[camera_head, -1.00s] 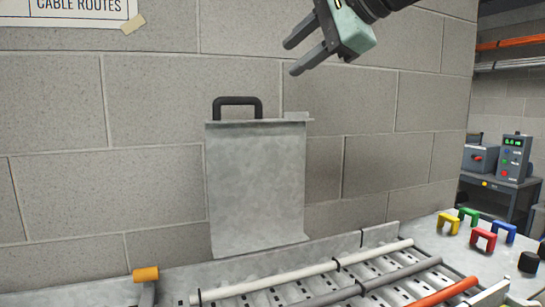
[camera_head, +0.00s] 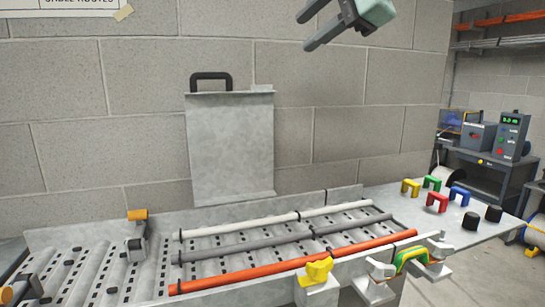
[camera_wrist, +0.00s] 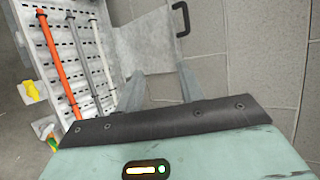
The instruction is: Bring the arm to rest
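My gripper (camera_head: 320,27) is at the top of the head view, raised in front of the block wall. Its two grey fingers are spread apart with nothing between them. In the wrist view the fingers (camera_wrist: 160,88) also stand apart and empty, with the grey plate behind them. My arm above the gripper is cut off by the top edge of the head view.
A grey metal cover with a black handle (camera_head: 230,145) stands upright against the wall. Below is a slotted tray (camera_head: 90,262) with white, grey and red cables (camera_head: 290,262). Several coloured clips (camera_head: 437,202) and black caps lie on the right shelf. Air around my gripper is clear.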

